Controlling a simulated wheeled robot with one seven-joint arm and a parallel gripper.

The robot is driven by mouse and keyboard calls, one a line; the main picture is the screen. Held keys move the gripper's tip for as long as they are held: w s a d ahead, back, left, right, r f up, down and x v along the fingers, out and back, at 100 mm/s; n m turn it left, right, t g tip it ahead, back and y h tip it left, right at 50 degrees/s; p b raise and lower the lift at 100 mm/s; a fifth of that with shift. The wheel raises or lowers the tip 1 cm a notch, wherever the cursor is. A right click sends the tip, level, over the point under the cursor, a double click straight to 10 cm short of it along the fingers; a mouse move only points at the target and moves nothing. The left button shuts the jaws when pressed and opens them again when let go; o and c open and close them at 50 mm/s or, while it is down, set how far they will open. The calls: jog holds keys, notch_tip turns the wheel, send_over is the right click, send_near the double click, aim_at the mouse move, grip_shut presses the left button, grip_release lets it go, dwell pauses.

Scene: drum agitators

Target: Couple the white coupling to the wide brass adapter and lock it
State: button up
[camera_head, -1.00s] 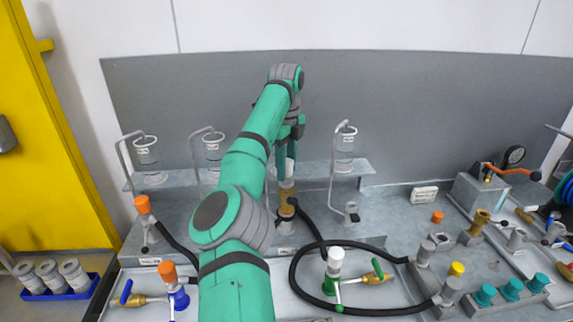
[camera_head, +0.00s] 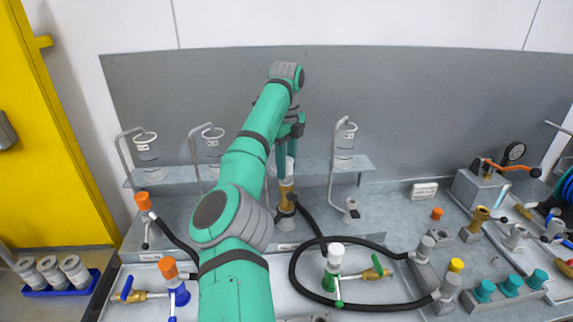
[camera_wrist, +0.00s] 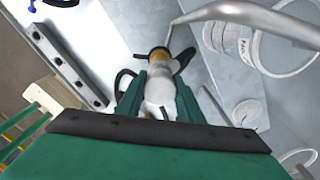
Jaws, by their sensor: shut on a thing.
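My gripper (camera_head: 288,160) is shut on a white coupling (camera_head: 289,170) above the back ledge; the coupling also shows between the fingers in the wrist view (camera_wrist: 160,88). Directly beyond the coupling, in line with it, is a brass adapter (camera_head: 286,193), whose brass ring also shows in the wrist view (camera_wrist: 159,53). A dark fitting with a black hose sits at its lower part. Dark lever-like parts stick out on both sides of it in the wrist view. The coupling and adapter look upright and touching, but the joint is partly hidden, and I cannot tell whether it is locked.
Another white-topped fitting (camera_head: 335,256) with a green handle stands in front. The black hose (camera_head: 295,272) loops across the bench. Glass vessels on bent stands flank my arm, one close on the right (camera_head: 345,140). A brass fitting (camera_head: 479,217) and teal caps are at right.

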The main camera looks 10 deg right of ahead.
jog(key=o, duration=1.4)
jog(key=shift+c, duration=0.4)
notch_tip(320, 180, up, 9)
jog(key=shift+r, duration=0.45)
